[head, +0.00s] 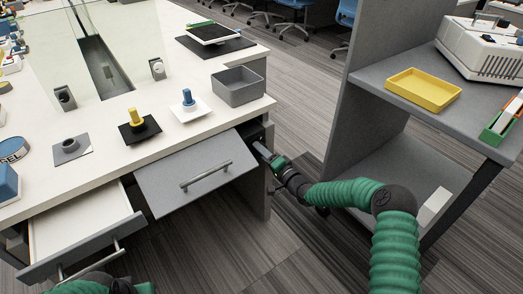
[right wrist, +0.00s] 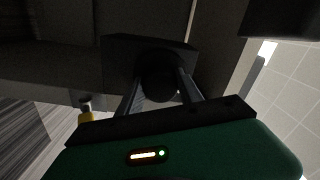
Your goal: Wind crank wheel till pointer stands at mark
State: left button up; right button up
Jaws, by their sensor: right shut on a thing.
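My right gripper (head: 263,151) reaches the front right corner of the white desk, just right of the grey drawer front. In the right wrist view its two fingers (right wrist: 159,88) are shut on a dark round knob (right wrist: 158,72), which sits in front of a dark block (right wrist: 118,50). I cannot make out a whole crank wheel; the knob may be part of it. The block shows in the head view as a dark patch on the desk's front (head: 256,132). I see no pointer or mark clearly. Of my left arm only parts show at the bottom left; its gripper fingers are out of sight.
On the desk (head: 195,130) stand a grey bin (head: 238,92), a yellow peg (head: 135,116) and a blue-topped peg (head: 188,97). A shelf with a yellow tray (head: 423,90) stands right.

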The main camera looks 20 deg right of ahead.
jog(key=m, duration=0.3)
jog(key=shift+d+m, duration=0.25)
jog(key=shift+m, duration=2.05)
jog(key=o, duration=1.4)
jog(key=shift+w+d+f, duration=0.1)
jog(key=shift+f, duration=0.05)
jog(key=shift+c, duration=0.2)
